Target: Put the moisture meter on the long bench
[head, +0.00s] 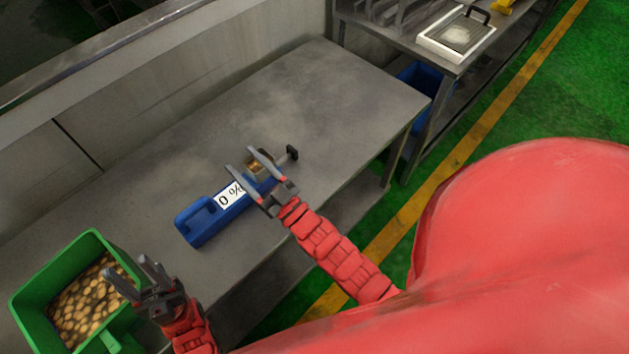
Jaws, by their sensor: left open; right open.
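My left gripper (130,271) is open and empty, over the right side of a green crate.
The green crate (88,240) with round brown pieces stands at the bench's left end. A second metal table (395,38) at the top right holds a white tray (432,44). A blue bin (412,76) is beneath it. The far right of the bench is clear.

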